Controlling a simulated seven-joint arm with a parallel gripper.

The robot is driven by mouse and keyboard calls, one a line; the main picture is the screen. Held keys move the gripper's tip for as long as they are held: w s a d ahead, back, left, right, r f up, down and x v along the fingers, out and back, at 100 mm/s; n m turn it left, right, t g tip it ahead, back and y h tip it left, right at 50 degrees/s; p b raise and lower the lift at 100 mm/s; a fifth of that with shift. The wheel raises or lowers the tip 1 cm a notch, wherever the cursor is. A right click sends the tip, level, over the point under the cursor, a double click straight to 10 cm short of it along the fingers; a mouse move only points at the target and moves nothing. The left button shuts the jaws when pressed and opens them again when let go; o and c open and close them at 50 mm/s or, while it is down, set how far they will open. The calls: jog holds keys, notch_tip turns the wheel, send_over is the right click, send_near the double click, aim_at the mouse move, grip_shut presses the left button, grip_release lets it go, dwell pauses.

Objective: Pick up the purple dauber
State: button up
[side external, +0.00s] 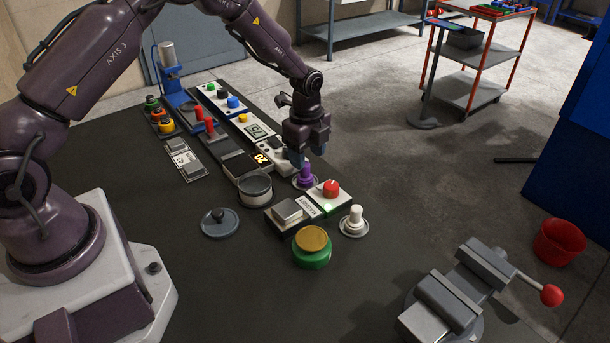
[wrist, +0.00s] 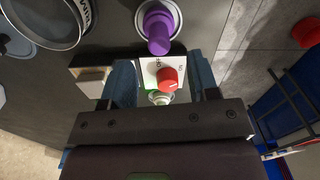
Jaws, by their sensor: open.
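The purple dauber (side external: 305,174) stands upright on a small round dish among the bench items. In the wrist view the purple dauber (wrist: 159,27) is at the top centre, beyond the fingertips. My gripper (side external: 306,153) points down just above the dauber in the side view. In the wrist view my gripper (wrist: 160,72) is open, with a blue-grey finger on each side and nothing held between them. The red knob on its white switch plate appears between the fingers there, lower in the scene. The dauber looks apart from both fingers.
The red knob (side external: 330,188) and white dauber (side external: 354,217) stand close by. A round tin (side external: 255,191), a green jar with gold lid (side external: 312,247) and a grey-lidded dish (side external: 220,223) are near. A vise (side external: 455,295) sits front right.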

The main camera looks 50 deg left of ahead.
aim_at(305, 175)
jog(key=f, duration=0.3)
jog(key=a+f, duration=0.1)
jog(key=f, duration=0.1)
jog(key=c, duration=1)
